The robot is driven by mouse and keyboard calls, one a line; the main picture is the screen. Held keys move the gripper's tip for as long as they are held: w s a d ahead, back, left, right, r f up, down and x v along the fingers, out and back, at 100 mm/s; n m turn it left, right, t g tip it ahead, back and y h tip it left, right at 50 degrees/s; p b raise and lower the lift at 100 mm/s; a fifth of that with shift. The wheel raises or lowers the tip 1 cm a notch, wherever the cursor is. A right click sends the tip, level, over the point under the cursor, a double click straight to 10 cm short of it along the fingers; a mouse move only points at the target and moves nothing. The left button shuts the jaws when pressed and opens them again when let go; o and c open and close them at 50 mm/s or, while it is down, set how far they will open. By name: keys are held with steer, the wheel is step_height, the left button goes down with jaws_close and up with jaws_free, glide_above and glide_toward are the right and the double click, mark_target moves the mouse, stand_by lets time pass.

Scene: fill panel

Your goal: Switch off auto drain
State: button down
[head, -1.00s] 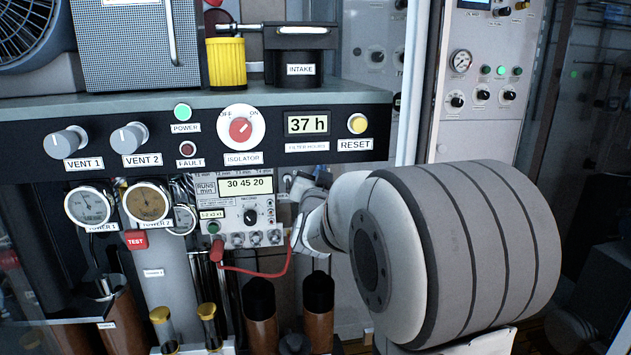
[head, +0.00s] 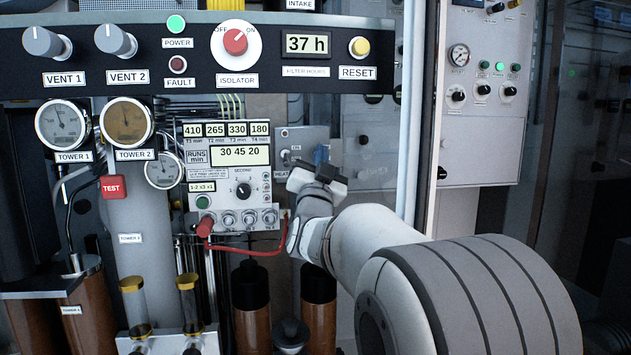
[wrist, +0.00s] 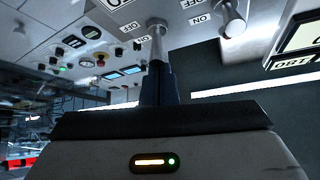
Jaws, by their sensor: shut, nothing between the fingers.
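My gripper (head: 321,155) is shut and empty, with its dark blue fingers in front of a small grey switch panel (head: 291,138) right of the white timer unit. In the wrist view the closed fingertips (wrist: 157,68) are at the near end of a metal toggle lever (wrist: 157,35) with ON and OFF labels. They overlap the lever in the picture; I cannot tell whether they touch. No auto drain label is readable. In the head view my gripper hides this lever. A second toggle (wrist: 232,18), also marked ON and OFF, stands beside it; its label in the head view starts with HEAT.
The timer unit (head: 228,158) with a red cable (head: 255,252) is just left of my gripper. The isolator knob (head: 236,42) and reset button (head: 359,47) sit on the black panel above. Brown-and-black cylinders (head: 318,310) stand below. A pale vertical post (head: 411,120) is to the right.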

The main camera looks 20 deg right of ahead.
steer(key=shift+p, duration=0.3)
steer(key=shift+r, duration=0.1)
step_height(320, 180, up, 4)
steer(key=s+d, duration=0.1)
steer(key=s, duration=0.1)
steer(key=s+a+f, duration=0.3)
steer(key=s+f, duration=0.1)
steer(key=f, duration=0.5)
steer(key=shift+s, duration=0.15)
